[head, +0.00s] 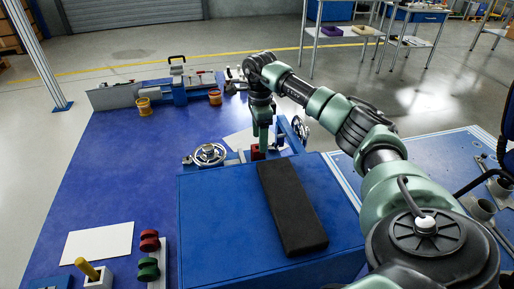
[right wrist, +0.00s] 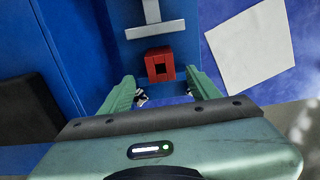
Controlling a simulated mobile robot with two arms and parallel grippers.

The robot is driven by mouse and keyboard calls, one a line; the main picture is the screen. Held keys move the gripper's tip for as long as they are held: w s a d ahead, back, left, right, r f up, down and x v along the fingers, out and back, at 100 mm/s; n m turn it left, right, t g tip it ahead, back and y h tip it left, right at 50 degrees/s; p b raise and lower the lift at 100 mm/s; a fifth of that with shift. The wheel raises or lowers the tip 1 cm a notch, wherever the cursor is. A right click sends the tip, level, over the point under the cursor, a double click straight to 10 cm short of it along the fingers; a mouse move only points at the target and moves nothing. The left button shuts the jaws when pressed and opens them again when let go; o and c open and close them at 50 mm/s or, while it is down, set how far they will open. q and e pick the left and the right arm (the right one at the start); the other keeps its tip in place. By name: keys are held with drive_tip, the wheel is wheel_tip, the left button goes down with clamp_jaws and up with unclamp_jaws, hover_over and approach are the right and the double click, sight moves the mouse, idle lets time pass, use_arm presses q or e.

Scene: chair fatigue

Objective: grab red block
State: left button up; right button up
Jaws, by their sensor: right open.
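The red block (right wrist: 159,57) is a small square piece with a dark square hole. It sits on a blue surface, just beyond and between the fingers of my right gripper (right wrist: 164,92) in the right wrist view. Those fingers are spread, and nothing is between their tips. In the head view my right gripper (head: 262,135) points down over the red block (head: 257,152), which is partly hidden by the fingers. I cannot tell the exact gap in height. My left gripper is in no view.
A black pad (head: 291,208) lies on the blue box (head: 222,228) close to the right gripper. A handwheel (head: 209,154) stands left of the block. A grey T-shaped piece (right wrist: 155,27) lies beyond the block. White sheets (head: 97,243) and red and green spools (head: 149,242) are at left.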

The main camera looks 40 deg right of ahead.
sight(258, 155)
drive_tip(key=f, duration=0.2)
drive_tip(key=f+b, duration=0.1)
drive_tip(key=f, duration=0.2)
drive_tip(key=shift+w+a+f, duration=0.2)
drive_tip(key=shift+r, duration=0.1)
clamp_jaws()
